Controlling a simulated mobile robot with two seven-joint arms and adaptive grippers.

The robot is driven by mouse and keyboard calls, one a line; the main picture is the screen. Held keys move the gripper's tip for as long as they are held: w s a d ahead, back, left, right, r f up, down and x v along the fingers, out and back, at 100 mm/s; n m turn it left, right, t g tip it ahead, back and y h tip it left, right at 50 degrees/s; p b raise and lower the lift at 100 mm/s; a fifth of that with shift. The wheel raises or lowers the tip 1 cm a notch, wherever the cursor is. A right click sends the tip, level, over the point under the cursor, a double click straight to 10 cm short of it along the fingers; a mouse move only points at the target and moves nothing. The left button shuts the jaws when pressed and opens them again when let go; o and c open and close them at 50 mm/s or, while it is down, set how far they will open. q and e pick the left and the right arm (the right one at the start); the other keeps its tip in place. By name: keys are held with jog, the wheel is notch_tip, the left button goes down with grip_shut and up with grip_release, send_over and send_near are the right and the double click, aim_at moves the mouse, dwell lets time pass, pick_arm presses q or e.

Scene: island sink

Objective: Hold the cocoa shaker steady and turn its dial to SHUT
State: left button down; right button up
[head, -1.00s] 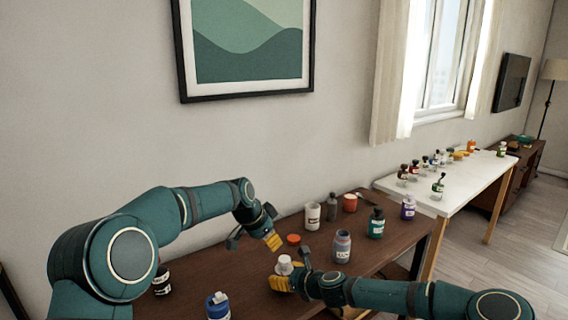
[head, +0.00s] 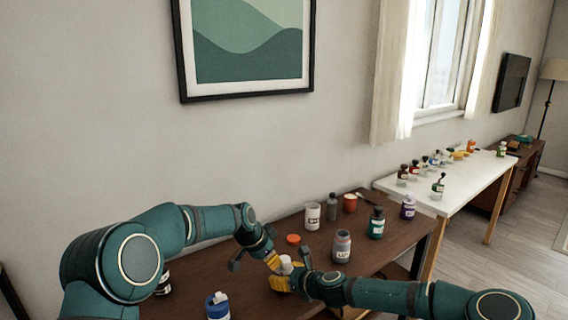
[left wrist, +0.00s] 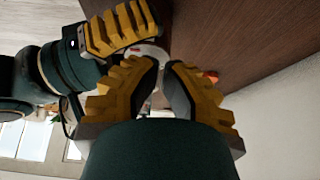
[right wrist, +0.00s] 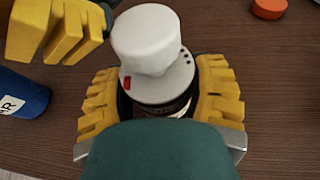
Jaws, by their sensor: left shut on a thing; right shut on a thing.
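The cocoa shaker (head: 287,264) stands upright in my right gripper (head: 283,282). In the right wrist view its white dial knob (right wrist: 147,40) rises from a pale disc with a red mark (right wrist: 127,83) at the left and small dark dots at the right. The right fingers (right wrist: 165,100) are shut around the body below the disc.
An orange cap (head: 293,239) lies behind the shaker. A blue bottle (head: 217,306) stands at the front left. The brown table (head: 255,300) has bare room between.

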pick_arm(q)
jog(key=shift+d, duration=0.3)
dwell(0.4)
jog(key=shift+s+d, duration=0.3)
jog(key=shift+s, duration=0.3)
jog(key=shift+s+d, duration=0.25)
jog(key=shift+s, duration=0.05)
jog(key=shift+s+d, duration=0.1)
jog(key=shift+d, duration=0.15)
dwell(0.4)
jog(key=shift+s+a, duration=0.25)
jog(key=shift+s, duration=0.05)
notch_tip(320, 180, up, 6)
dwell(0.6)
jog(key=shift+a, duration=0.1)
